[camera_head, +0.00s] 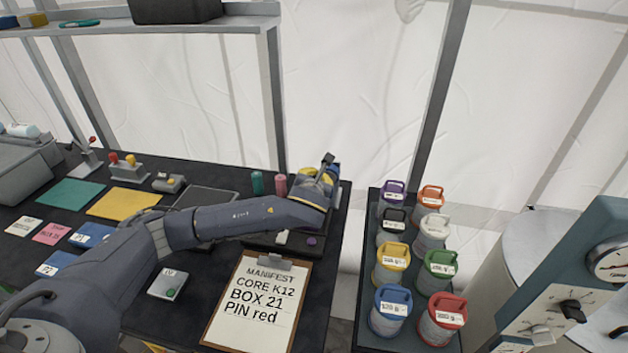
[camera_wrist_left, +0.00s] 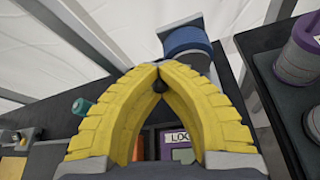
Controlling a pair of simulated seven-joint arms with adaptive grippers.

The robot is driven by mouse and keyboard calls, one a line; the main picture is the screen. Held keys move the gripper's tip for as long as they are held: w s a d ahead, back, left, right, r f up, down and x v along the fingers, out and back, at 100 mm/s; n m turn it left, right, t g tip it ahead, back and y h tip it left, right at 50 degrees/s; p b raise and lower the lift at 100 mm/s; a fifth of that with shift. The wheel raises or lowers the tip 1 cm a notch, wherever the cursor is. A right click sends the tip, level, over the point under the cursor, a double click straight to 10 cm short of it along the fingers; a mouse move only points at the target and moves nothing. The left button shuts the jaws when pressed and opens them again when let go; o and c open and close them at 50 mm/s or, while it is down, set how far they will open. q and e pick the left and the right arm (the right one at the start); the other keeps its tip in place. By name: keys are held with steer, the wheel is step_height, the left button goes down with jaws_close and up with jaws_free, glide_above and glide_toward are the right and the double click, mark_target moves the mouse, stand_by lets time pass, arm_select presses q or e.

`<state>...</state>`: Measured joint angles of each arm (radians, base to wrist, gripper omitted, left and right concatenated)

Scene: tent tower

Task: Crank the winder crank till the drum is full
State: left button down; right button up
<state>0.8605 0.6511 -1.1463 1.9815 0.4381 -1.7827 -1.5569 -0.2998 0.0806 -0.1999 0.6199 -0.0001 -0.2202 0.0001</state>
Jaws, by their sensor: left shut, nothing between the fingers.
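My left gripper (camera_head: 318,180) reaches over the back right of the black table, at the winder. In the left wrist view its yellow fingers (camera_wrist_left: 158,72) meet at the tips with nothing held between them. A blue drum (camera_wrist_left: 187,40) on a grey mount lies just beyond the fingertips; a sliver of blue (camera_head: 335,170) shows beside the gripper in the head view. The gripper hides most of the winder. My right gripper is not in view.
A purple panel with a cut-off label (camera_wrist_left: 180,148) sits below the fingers. A manifest clipboard (camera_head: 228,325) lies at the table front. Teal (camera_head: 257,183) and pink (camera_head: 281,186) cylinders stand left of the gripper. Several coloured lidded canisters (camera_head: 391,262) stand on the right-hand stand.

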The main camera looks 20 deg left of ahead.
arm_select(q)
steer(key=shift+w+d+r+m+y, duration=0.1)
steer(key=shift+d+r+m+y, duration=0.2)
steer(key=shift+m+y, duration=0.35)
steer(key=shift+d+r+m+y, duration=0.15)
steer(key=shift+r+m+y, duration=0.25)
steer(key=shift+m, duration=0.45)
steer(key=c, duration=1.6)
jaws_free()
steer(key=shift+c, duration=0.2)
steer(key=shift+d, duration=0.1)
steer(key=v, duration=1.2)
steer(key=shift+f, duration=0.2)
